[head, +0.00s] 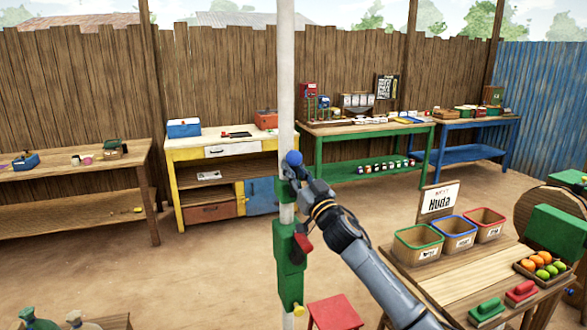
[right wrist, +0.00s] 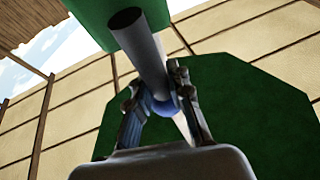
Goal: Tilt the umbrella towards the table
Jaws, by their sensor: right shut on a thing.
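The umbrella's white pole (head: 286,80) stands upright in the middle of the head view. It carries a green upper collar (head: 284,190), a larger green housing (head: 289,260) and a red lever (head: 303,242). A blue knob (head: 293,158) sits by the upper collar. My right gripper (head: 297,173) is shut on the blue knob, which also shows between the fingers in the right wrist view (right wrist: 164,108), at the end of a grey rod (right wrist: 150,55). The canopy is outside the head view. The table (head: 455,288) is at the lower right. My left gripper is not in view.
On the table stand bins (head: 418,255), a sign (head: 437,202) and a fruit tray (head: 520,268). A red stool (head: 335,312) is close to the pole's right. Workbenches line the fence behind. The floor left of the pole is mostly clear.

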